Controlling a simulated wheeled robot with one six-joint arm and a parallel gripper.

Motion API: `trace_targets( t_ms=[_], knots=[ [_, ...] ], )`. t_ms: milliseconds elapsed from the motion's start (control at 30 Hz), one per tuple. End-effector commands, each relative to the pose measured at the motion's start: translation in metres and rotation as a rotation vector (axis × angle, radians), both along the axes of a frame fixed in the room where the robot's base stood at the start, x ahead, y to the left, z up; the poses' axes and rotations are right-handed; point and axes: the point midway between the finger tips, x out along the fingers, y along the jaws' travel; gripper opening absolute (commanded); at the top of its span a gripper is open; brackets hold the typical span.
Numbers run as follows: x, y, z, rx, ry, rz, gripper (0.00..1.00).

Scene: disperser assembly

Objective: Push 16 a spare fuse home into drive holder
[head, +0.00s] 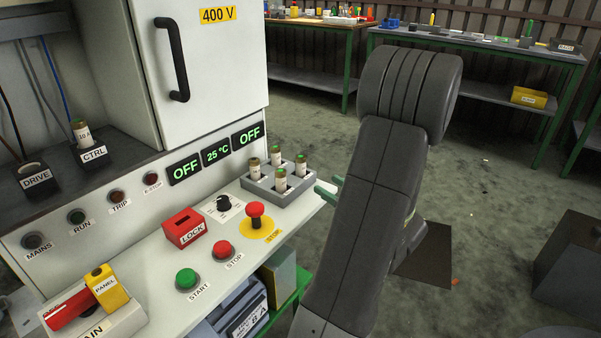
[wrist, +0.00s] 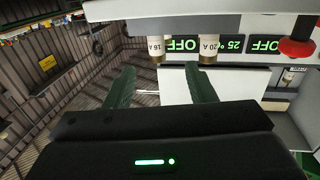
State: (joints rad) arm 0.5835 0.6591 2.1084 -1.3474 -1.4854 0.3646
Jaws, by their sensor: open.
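The DRIVE holder (head: 38,181) sits at the left in the cabinet, with no fuse standing in it. A grey tray (head: 262,194) on the console holds several upright fuses (head: 281,181); their ratings are too small to read in the head view. In the wrist view, which is upside down, the 16 A fuse (wrist: 156,49) shows ahead of and between my finger tips. The 20 A fuse (wrist: 209,50) is right of it, in line with the right finger. My gripper (head: 327,190) is open and empty at the tray's right side; its green fingers also show in the wrist view (wrist: 160,68).
The CTRL holder (head: 93,152) with a 10 A fuse (head: 82,132) stands beside the DRIVE holder. A red stop button (head: 255,210) and red LOCK box (head: 184,228) rise from the console.

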Motion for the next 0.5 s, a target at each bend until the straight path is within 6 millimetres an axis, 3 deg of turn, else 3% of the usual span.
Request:
trace_targets(
  t_ms=[300,500],
  knots=[
    [0.035,0.034,-0.001,-0.001,-0.001,0.004,0.5],
    [0.05,0.047,0.0,-0.001,-0.001,0.0,0.5]
  ],
)
